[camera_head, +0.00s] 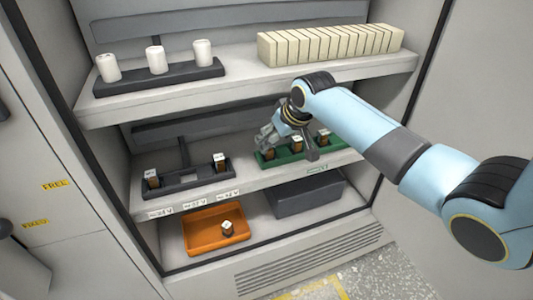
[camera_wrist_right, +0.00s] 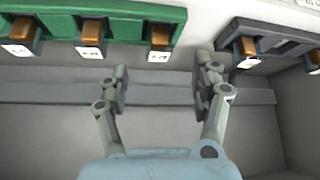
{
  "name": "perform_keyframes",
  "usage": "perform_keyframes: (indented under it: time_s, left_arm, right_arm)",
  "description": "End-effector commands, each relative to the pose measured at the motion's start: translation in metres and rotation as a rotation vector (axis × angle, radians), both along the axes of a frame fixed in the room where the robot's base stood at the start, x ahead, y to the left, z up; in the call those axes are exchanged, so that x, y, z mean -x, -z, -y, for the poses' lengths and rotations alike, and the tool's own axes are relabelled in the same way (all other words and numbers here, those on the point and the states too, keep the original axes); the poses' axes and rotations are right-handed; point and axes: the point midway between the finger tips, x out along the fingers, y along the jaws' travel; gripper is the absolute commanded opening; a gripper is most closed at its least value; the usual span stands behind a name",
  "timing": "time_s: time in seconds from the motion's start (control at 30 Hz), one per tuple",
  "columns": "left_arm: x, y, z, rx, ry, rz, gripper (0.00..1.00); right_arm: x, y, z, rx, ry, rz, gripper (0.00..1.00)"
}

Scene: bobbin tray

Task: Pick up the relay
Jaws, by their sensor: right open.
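Several relays, dark with brown sides and white tops, show in the head view. One relay (camera_head: 228,229) is in the orange tray (camera_head: 196,245). Three relays, including one (camera_head: 324,137) at the right, sit in the green rack (camera_head: 342,144); the others are partly behind my gripper. Two more, at left (camera_head: 152,178) and right (camera_head: 220,162), sit in the dark rack (camera_head: 187,183). My right gripper (camera_head: 288,144) is in front of the green rack. In the wrist view, the right gripper (camera_wrist_right: 163,82) is open and empty, apart from the green rack (camera_wrist_right: 120,10) and dark rack (camera_wrist_right: 285,30). My left gripper is out of view.
The upper shelf (camera_head: 240,83) holds a rack of three white spools (camera_head: 155,60) and a row of cream blocks (camera_head: 330,45). A dark grey box (camera_head: 305,199) is right of the orange tray. Cabinet walls close in both sides; the middle shelf's front edge is narrow.

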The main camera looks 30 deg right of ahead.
Motion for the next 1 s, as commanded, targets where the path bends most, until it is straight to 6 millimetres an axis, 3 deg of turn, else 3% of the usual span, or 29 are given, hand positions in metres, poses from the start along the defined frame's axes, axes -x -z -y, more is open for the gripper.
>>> perform_keyframes:
  time_s: [0.5, 0.8, 1.0]
  left_arm:
    - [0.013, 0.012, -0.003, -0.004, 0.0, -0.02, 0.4]
    - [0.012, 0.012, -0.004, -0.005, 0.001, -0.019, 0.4]
    - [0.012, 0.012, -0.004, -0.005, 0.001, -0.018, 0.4]
  right_arm:
    - [-0.034, 0.049, 0.002, 0.001, 0.0, -0.002, 0.65]
    - [-0.038, 0.053, 0.002, 0.002, -0.001, 0.0, 0.65]
    - [-0.037, 0.053, 0.002, 0.002, -0.001, 0.0, 0.42]
